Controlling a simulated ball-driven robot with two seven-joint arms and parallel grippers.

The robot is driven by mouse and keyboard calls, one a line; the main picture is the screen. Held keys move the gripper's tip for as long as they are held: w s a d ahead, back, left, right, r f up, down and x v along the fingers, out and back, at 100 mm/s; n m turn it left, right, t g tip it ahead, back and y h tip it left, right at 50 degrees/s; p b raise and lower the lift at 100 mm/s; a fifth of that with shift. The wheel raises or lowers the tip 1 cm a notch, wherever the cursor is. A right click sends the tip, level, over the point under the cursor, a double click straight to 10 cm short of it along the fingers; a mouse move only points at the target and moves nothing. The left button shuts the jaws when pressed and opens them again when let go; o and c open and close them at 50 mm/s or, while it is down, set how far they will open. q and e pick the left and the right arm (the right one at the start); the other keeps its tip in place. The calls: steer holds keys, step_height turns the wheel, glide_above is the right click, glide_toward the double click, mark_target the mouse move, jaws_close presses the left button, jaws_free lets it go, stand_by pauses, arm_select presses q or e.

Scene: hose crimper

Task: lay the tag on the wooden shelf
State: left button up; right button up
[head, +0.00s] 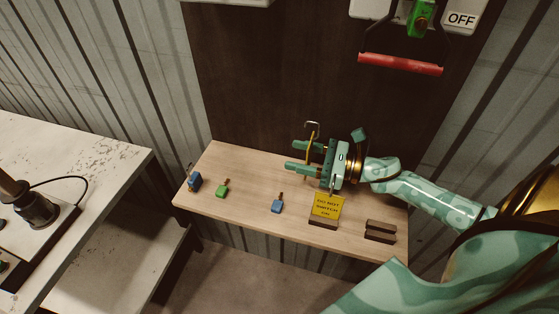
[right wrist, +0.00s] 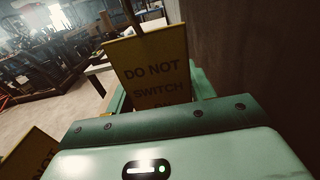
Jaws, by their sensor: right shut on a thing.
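My right gripper (head: 299,157) is above the back of the wooden shelf (head: 240,165), shut on a yellow tag (head: 309,150). The tag is upright and nearly edge-on in the head view, with a dark hook at its top. In the right wrist view the held tag (right wrist: 150,70) faces the camera and reads "DO NOT SWITCH"; its lower part is hidden by the gripper. A second yellow tag (head: 328,206) stands in a dark block at the front of the shelf, and its corner shows in the right wrist view (right wrist: 30,157). My left gripper is not in view.
Small blue (head: 194,181), green (head: 222,189) and blue (head: 277,206) pieces lie on the shelf. An empty-looking dark slotted block (head: 380,231) sits at the front right. A red handle (head: 400,64) hangs above on the dark panel. Bare shelf lies between the pieces.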

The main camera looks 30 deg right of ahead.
steer(key=x, duration=0.5)
step_height(320, 180, down, 4)
steer(key=b, duration=0.2)
steer(key=shift+w+b, duration=0.1)
steer(key=shift+b, duration=0.2)
steer(key=shift+r, duration=0.2)
steer(key=o, duration=0.5)
steer(key=shift+f, duration=0.1)
steer(key=o, duration=0.4)
